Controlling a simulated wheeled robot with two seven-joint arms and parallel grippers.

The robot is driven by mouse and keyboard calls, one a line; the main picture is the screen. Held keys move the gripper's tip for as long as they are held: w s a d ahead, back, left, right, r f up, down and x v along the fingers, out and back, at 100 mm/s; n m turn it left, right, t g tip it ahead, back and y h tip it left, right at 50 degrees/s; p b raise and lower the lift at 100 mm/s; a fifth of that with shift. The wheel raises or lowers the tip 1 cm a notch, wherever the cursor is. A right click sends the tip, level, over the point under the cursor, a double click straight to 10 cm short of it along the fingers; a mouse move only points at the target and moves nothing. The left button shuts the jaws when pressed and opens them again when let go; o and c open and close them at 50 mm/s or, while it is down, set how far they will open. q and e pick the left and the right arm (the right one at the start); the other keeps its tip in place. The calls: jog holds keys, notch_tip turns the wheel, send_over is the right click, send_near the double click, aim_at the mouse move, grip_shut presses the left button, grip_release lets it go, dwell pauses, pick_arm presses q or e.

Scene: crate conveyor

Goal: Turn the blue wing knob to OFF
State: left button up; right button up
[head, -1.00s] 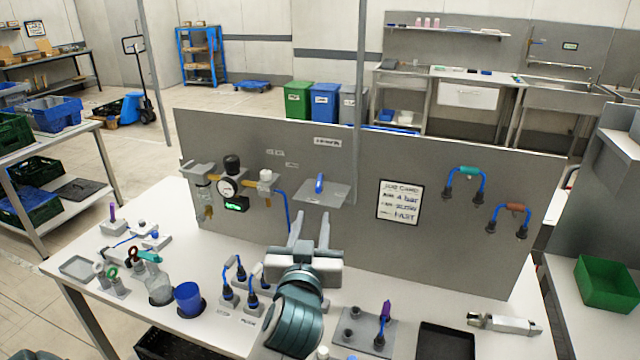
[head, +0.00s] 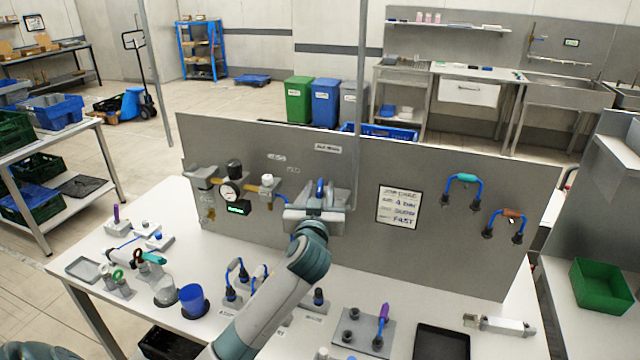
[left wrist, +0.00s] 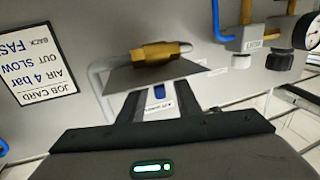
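The blue wing knob (head: 320,187) sits on a grey plate (head: 345,188) at the upright grey panel. It points roughly upright in the head view. In the left wrist view its blue part (left wrist: 159,92) shows between the fingers, partly hidden. My left gripper (head: 320,194) reaches up to the plate with one finger on each side of the knob. In the left wrist view the fingers of the left gripper (left wrist: 160,96) are apart, with a gap on both sides of the blue. A small label (left wrist: 184,97) beside it is not readable. My right gripper is not in view.
A brass fitting (left wrist: 158,52) lies beyond the plate. A gauge (head: 229,192) and valves are left of the knob, a job card (head: 398,206) right. Below on the bench (head: 400,285) stand a blue cup (head: 192,300), blue-handled plugs and a black tray (head: 442,343).

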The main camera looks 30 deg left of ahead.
pick_arm(q)
jog(key=shift+w+a, duration=0.25)
jog(key=shift+w, duration=0.2)
jog(key=shift+c, duration=0.5)
grip_shut()
jog(key=shift+h, duration=0.3)
jog(key=shift+a+m+t+h+p, duration=0.1)
jog(key=shift+m+t+h+p, duration=0.45)
jog(key=shift+m+h, duration=0.4)
jog(key=shift+m+t+h, duration=0.35)
jog(key=shift+m+h, duration=0.2)
jog(key=shift+h, duration=0.4)
